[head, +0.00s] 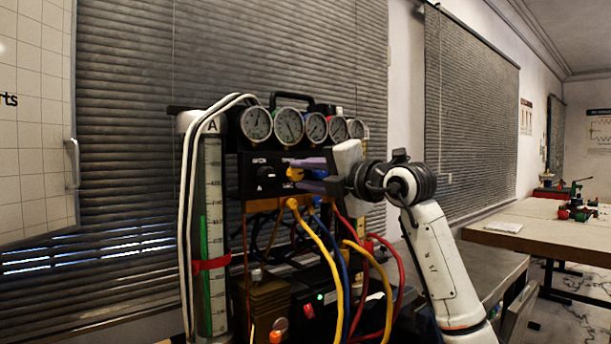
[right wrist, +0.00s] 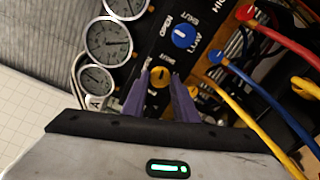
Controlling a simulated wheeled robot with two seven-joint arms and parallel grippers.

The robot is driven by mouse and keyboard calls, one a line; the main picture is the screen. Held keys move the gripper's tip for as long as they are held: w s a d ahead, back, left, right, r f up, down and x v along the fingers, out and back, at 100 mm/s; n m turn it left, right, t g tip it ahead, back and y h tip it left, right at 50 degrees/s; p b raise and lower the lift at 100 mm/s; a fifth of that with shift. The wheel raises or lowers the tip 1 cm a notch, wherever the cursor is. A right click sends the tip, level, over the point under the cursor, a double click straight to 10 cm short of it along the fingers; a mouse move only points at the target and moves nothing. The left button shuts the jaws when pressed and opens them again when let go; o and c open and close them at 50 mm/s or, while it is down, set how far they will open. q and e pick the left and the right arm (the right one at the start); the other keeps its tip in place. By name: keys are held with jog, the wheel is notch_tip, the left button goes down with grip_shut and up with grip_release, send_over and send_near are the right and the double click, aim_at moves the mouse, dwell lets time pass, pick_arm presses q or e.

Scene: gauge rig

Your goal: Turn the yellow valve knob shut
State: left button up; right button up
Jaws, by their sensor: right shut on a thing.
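The yellow valve knob (head: 294,174) is on the black panel of the gauge rig, below the row of gauges. My right gripper (head: 302,176) reaches it from the right, with one purple finger above it and one below. In the right wrist view the yellow knob (right wrist: 160,76) shows between the tips of the purple fingers (right wrist: 161,88), which are shut on it. A dark mark shows on its face, but its exact setting is hard to read. My left gripper is not in view.
A blue knob (right wrist: 183,36) with OPEN and SHUT labels is next to the yellow one. A black knob (head: 266,172) is left of it. Yellow, blue and red hoses (head: 392,262) hang below the panel. A green-filled column (head: 211,230) stands left. A wooden table (head: 545,228) is at right.

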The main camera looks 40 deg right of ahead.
jog(key=shift+m, duration=0.8)
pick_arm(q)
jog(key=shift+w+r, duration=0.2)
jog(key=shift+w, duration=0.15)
pick_arm(e)
jog(key=shift+m, duration=0.4)
jog(key=o, duration=1.1)
jog(key=shift+c, duration=0.2)
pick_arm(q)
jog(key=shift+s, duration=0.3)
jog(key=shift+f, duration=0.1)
